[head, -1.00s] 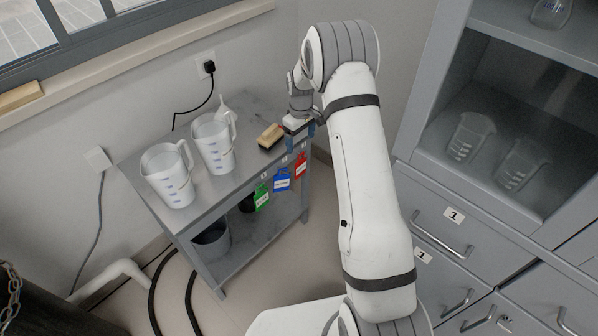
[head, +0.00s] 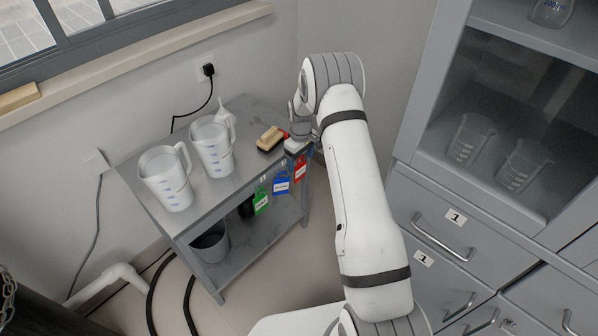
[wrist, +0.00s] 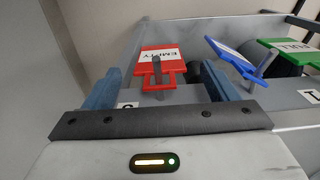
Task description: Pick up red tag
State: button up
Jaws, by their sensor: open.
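The red tag (head: 300,169) hangs on the front edge of the grey table, rightmost of three tags in the head view. In the wrist view the red tag (wrist: 152,62), marked EMPTY, shows between the two blue fingers, hanging on a peg. My gripper (wrist: 163,80) is open, with one finger on each side of the tag and nothing gripped. I cannot tell whether the fingers touch it. In the head view my wrist is at the table's right corner and the fingers are mostly hidden.
A blue tag (head: 281,182) and a green tag (head: 261,201) hang left of the red one. Two measuring jugs (head: 167,180) and a wooden-backed brush (head: 270,138) stand on the table (head: 200,200). A grey cabinet (head: 480,200) stands at the right.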

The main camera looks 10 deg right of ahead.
jog(key=c, duration=1.3)
